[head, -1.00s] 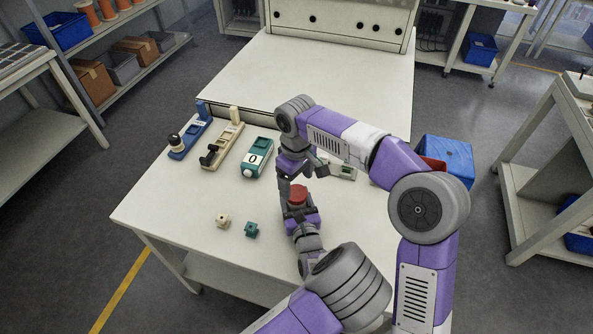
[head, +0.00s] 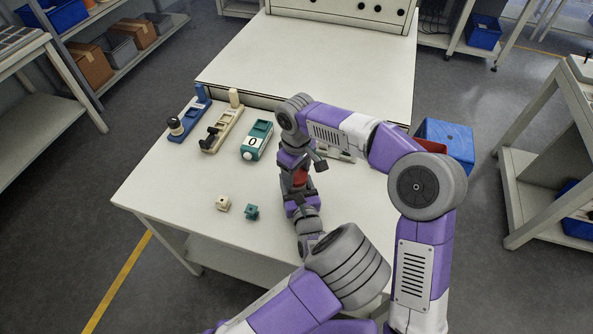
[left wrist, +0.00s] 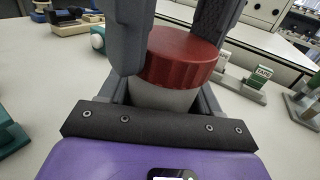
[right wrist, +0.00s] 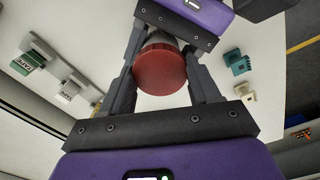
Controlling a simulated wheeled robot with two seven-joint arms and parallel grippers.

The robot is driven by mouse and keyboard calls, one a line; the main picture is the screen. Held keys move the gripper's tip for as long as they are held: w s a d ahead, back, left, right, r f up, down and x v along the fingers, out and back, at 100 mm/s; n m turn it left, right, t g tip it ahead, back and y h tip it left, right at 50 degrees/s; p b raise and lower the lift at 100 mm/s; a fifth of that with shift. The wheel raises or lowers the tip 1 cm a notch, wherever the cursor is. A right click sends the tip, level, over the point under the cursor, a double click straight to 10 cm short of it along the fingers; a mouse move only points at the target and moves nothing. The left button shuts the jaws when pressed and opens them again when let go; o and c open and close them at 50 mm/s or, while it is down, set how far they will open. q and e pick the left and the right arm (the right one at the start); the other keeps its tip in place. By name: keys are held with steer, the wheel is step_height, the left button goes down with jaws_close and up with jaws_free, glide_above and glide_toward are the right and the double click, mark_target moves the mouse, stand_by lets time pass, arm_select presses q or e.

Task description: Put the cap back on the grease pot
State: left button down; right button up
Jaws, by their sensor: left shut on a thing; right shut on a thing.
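The red ribbed cap (left wrist: 183,55) sits directly on top of the pale grease pot (left wrist: 162,95) in the left wrist view; I cannot tell whether it is fully seated. My right gripper (right wrist: 163,80) comes from above and is shut on the cap, with a finger on either side. In the head view the cap (head: 299,178) shows as a small red patch between the two grippers, and the pot is hidden.
Blue (head: 188,120), cream (head: 222,130) and teal (head: 257,140) fixtures stand on the table's left. A small cream block (head: 223,204) and a teal block (head: 251,212) lie left of my grippers. A blue bin (head: 447,140) stands to the right.

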steer(key=shift+c, duration=0.8)
steer(key=m, duration=0.3)
steer(key=o, duration=1.2)
steer(key=shift+c, duration=0.2)
steer(key=shift+r, duration=0.1)
